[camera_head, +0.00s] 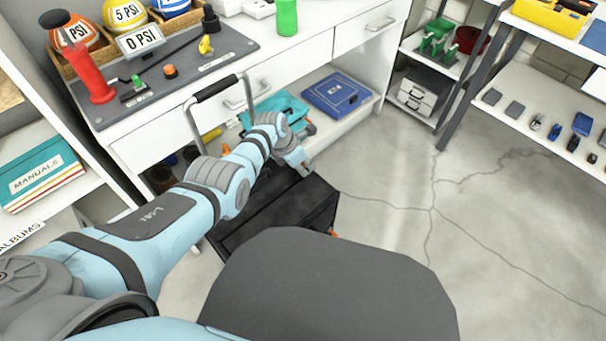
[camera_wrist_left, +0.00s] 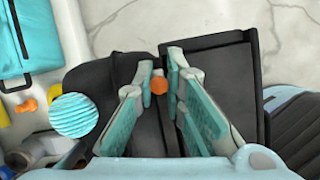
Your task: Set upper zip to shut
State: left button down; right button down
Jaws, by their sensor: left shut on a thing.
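A black suitcase (camera_head: 268,212) stands on the floor in front of the desk, with its pull handle (camera_head: 216,88) raised. Its dark top shows in the left wrist view (camera_wrist_left: 231,72), with a seam running across it. My left gripper (camera_head: 306,172) is over the suitcase, its arm reaching in from the left. In the left wrist view, the fingers of the left gripper (camera_wrist_left: 160,84) are closed around a small orange zip pull (camera_wrist_left: 159,86) near the seam. In the head view the arm and gripper hide this pull and part of the suitcase. My right gripper is out of view.
A white desk (camera_head: 345,42) with drawers stands behind the suitcase. A blue case (camera_head: 337,94) and a teal bag (camera_head: 275,106) lie on its low shelf. Shelving with manuals (camera_head: 40,174) is at the left. The concrete floor (camera_head: 470,230) at the right is clear.

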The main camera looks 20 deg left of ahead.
pick_arm(q)
jog(key=shift+w+d, duration=0.1)
jog(key=shift+w, duration=0.3)
jog(key=shift+w+d+r, duration=0.1)
jog(key=shift+w+r, duration=0.05)
jog(key=shift+w, duration=0.05)
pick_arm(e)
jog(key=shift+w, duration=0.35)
pick_arm(q)
jog(key=c, duration=1.7)
grip_release()
jog(key=shift+w, duration=0.1)
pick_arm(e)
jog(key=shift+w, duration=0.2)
pick_arm(q)
jog(key=v, duration=1.2)
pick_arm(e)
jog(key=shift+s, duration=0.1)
